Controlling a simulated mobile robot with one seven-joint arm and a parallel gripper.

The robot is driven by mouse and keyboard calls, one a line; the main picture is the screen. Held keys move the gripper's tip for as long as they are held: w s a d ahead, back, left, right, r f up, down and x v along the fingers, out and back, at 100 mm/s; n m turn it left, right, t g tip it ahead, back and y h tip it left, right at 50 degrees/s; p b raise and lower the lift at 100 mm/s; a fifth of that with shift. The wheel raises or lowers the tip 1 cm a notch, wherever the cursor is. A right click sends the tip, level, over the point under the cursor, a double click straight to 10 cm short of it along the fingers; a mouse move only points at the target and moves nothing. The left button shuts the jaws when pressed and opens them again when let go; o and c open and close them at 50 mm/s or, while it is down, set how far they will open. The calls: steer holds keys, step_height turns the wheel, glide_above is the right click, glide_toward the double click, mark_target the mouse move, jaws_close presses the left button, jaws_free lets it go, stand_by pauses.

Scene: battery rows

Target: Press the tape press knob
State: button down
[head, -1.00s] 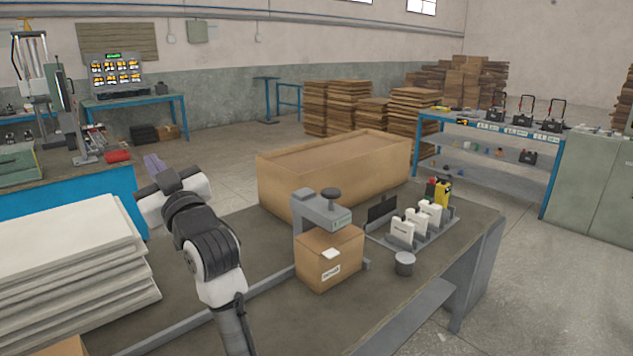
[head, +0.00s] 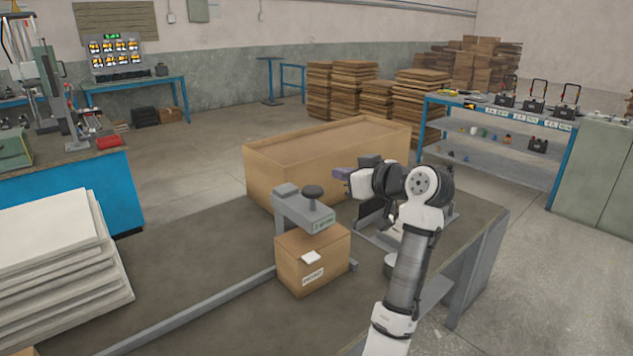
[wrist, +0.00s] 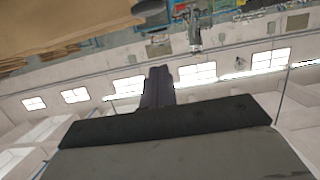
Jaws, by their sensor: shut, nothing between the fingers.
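In the wrist view my shut fingers (wrist: 158,86) point toward the far wall and windows. A dark rounded shape at the top edge of the wrist view may be the knob.
A large open cardboard box (head: 270,178) stands behind the press. A grey rack (head: 375,240) on the right is partly hidden by my arm. White sheets (head: 55,255) are stacked at the left.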

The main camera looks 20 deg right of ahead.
steer(key=shift+s+d, duration=0.25)
steer(key=shift+d, duration=0.25)
steer(key=shift+w, duration=0.1)
steer(key=p, duration=0.4)
glide_above(319, 193)
steer(key=shift+w+a+f, duration=0.1)
steer(key=shift+w+f, duration=0.05)
steer(key=shift+f, duration=0.45)
steer(key=shift+w+f, duration=0.15)
steer(key=shift+f, duration=0.45)
steer(key=f, duration=0.1)
steer(key=f+p, duration=0.1)
steer(key=shift+s+f, duration=0.2)
steer(key=shift+f, duration=0.9)
